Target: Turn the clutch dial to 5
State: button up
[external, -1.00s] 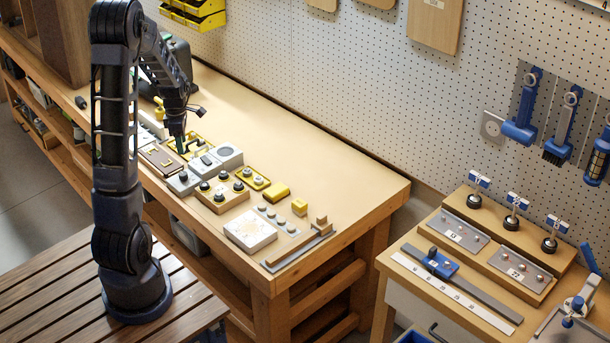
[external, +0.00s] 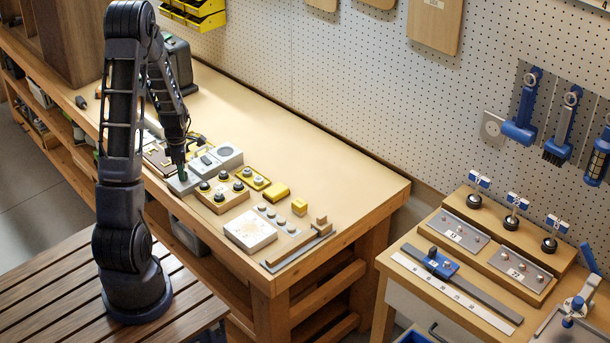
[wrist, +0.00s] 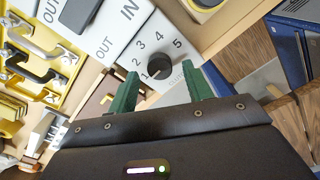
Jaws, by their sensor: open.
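The clutch dial (wrist: 159,66) is a round black knob on a light grey box (wrist: 148,46), with the numbers 1 to 5 printed in an arc around it. In the wrist view the dial lies between the green fingertips of my gripper (wrist: 161,72). The fingers are open, one on each side, with visible gaps to the knob. I cannot tell which number the dial points to. In the external view my gripper (external: 181,174) points down over the grey box (external: 186,187) and hides the dial.
A panel marked IN and OUT (wrist: 120,25) adjoins the dial box. Yellow-framed handles (wrist: 38,68) lie left in the wrist view. A wooden block with black knobs (external: 222,198) stands close to the right in the external view. The bench's back half (external: 290,140) is clear.

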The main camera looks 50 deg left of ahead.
jog(key=shift+f, duration=0.5)
jog(key=c, duration=1)
jog(key=shift+o, duration=0.2)
